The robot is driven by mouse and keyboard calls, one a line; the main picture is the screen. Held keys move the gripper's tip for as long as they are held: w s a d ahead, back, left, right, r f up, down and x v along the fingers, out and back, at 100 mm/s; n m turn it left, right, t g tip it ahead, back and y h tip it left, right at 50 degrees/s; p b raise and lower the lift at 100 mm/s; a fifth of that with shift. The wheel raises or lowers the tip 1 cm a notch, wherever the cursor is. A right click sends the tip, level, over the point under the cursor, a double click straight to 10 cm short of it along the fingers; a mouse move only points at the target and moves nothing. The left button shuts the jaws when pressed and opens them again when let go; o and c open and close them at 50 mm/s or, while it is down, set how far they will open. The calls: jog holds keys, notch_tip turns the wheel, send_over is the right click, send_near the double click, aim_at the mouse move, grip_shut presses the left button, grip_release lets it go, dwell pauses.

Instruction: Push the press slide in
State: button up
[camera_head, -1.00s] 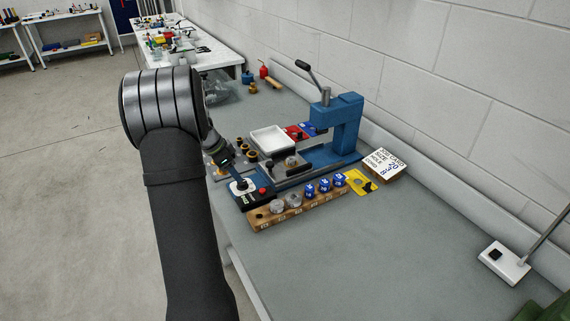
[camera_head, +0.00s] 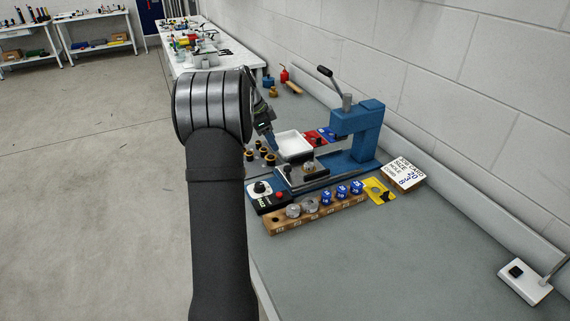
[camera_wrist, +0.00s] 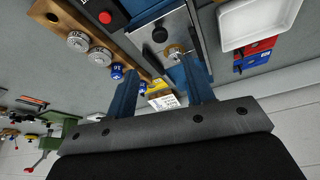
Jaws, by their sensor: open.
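The blue press (camera_head: 358,130) stands on the bench with its lever up. Its slide (camera_head: 303,178), a grey metal plate with a dark knob and a small brass-coloured round part, is at the front left of the press, outside the press head. In the wrist view the slide (camera_wrist: 181,22) shows at the top, with the black knob (camera_wrist: 160,34) and the round part (camera_wrist: 175,52). My gripper (camera_head: 270,140) is to the slide's upper left, partly hidden by my arm. In the wrist view my gripper (camera_wrist: 163,66) is open, fingers apart and empty; contact with the slide cannot be told.
A white tray (camera_head: 294,145) and red and blue bins (camera_head: 318,136) lie behind the slide. A control box (camera_head: 268,197) with a red button and a wooden rack (camera_head: 315,217) of round parts lie in front. A job card (camera_head: 405,173) is at right.

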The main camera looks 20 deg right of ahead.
aim_at(287, 167)
jog(key=x, duration=1.1)
jog(key=shift+d+f, duration=0.15)
jog(key=shift+f, duration=0.15)
jog(key=shift+c, duration=0.3)
